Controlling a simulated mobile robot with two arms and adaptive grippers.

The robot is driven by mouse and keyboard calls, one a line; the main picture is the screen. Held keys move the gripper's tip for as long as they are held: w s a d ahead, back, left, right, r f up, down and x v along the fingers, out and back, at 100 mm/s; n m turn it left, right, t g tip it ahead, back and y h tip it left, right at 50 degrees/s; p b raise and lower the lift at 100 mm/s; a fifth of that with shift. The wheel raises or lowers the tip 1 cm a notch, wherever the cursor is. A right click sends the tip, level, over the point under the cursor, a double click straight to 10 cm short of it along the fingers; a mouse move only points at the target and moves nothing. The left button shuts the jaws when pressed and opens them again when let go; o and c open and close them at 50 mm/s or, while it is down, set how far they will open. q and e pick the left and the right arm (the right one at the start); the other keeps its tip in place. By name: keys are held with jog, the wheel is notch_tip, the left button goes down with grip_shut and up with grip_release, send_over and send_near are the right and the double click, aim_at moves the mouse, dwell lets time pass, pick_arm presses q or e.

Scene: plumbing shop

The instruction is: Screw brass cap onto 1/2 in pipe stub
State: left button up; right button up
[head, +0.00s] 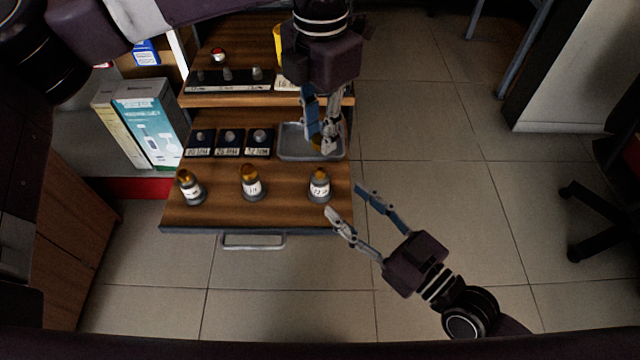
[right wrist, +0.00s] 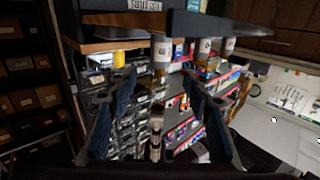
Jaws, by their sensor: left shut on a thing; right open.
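Three short upright stubs with white labels and amber-brass tops stand in a row on the wooden board: the left stub (head: 190,188), the middle stub (head: 252,184) and the right stub (head: 319,187). I cannot read their sizes surely. My left gripper (head: 322,143) points down over the grey tray (head: 290,154), shut on a small brass thing, likely the brass cap, mostly hidden by the fingers. My right gripper (head: 348,200) is open and empty, just right of the right stub, by the board's edge. In the right wrist view, a stub (right wrist: 162,52) shows beyond its spread fingers.
Small black labelled holders (head: 229,142) stand behind the stubs. A longer black rack (head: 228,80) sits on the rear shelf. A drawer handle (head: 253,241) sticks out in front. Boxes (head: 150,120) stand at left.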

aim_at(326, 183)
jog(key=x, duration=0.9)
jog(key=shift+s, duration=0.1)
grip_shut()
